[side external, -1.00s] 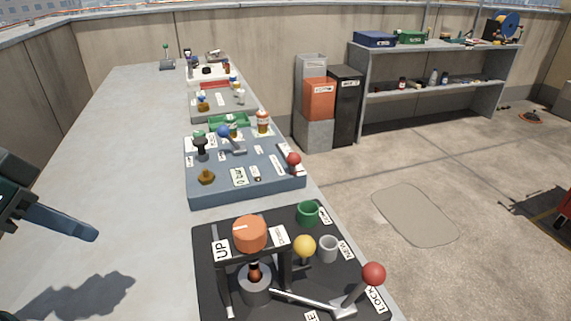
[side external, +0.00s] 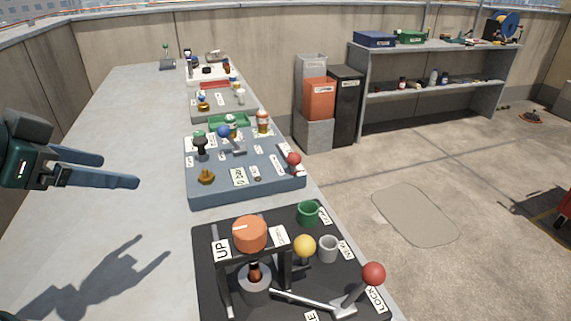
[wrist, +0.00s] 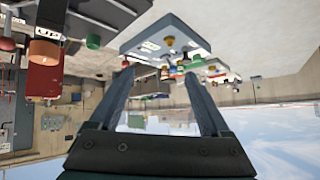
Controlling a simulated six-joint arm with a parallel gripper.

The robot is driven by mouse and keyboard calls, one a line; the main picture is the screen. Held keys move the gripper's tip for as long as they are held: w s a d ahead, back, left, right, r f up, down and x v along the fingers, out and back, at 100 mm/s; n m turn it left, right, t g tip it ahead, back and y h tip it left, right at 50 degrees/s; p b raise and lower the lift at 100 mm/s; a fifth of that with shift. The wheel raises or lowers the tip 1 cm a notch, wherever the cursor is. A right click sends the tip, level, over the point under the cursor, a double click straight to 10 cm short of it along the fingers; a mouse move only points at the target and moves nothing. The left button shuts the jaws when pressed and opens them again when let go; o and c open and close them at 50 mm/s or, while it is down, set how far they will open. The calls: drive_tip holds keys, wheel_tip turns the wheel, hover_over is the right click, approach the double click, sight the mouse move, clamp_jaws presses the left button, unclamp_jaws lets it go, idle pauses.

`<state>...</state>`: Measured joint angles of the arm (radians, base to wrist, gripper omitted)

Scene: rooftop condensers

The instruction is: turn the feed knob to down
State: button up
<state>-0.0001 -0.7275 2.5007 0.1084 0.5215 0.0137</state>
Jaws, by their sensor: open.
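An orange round knob (side external: 250,233) tops a dark bracket on the near black panel (side external: 210,300). A pale line on its top points to the left. A label reading UP (side external: 221,249) is at its left, and another label (side external: 279,236) at its right is too small to read. No FEED or DOWN label is legible. My gripper (side external: 121,170) is open and empty over the bench, left of the knob and apart from it. In the upside-down wrist view, the knob (wrist: 44,52) is at the upper left, outside my open fingers (wrist: 157,72).
On the black panel stand a red ball lever (side external: 374,273), a yellow knob (side external: 304,246), a green cup (side external: 308,212) and a grey cup (side external: 328,248). A blue-grey panel (side external: 245,190) lies behind. The bench (side external: 120,110) to the left is clear.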

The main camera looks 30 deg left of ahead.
drive_tip(key=w+d+r+m+t, duration=0.1)
drive_tip(key=w+r+m+t, duration=0.25)
drive_tip(key=w, duration=0.35)
drive_tip(key=m+g+h, duration=0.3)
drive_tip(key=m+h, duration=0.6)
drive_tip(key=h, duration=0.7)
hover_over(272, 241)
drive_tip(key=w+v, duration=0.1)
drive_tip(key=v, duration=0.4)
drive_tip(key=shift+n+t, duration=0.25)
wheel_tip(272, 241, down, 5)
drive_tip(key=shift+a+r, duration=0.1)
drive_tip(key=shift+n+g, duration=0.4)
drive_tip(key=shift+n, duration=0.4)
drive_tip(key=f, duration=0.2)
drive_tip(key=s+f, duration=0.1)
drive_tip(key=f, duration=0.1)
drive_tip(key=shift+f, duration=0.15)
drive_tip(key=shift+x, duration=2.6)
drive_tip(key=shift+f, duration=0.1)
clamp_jaws()
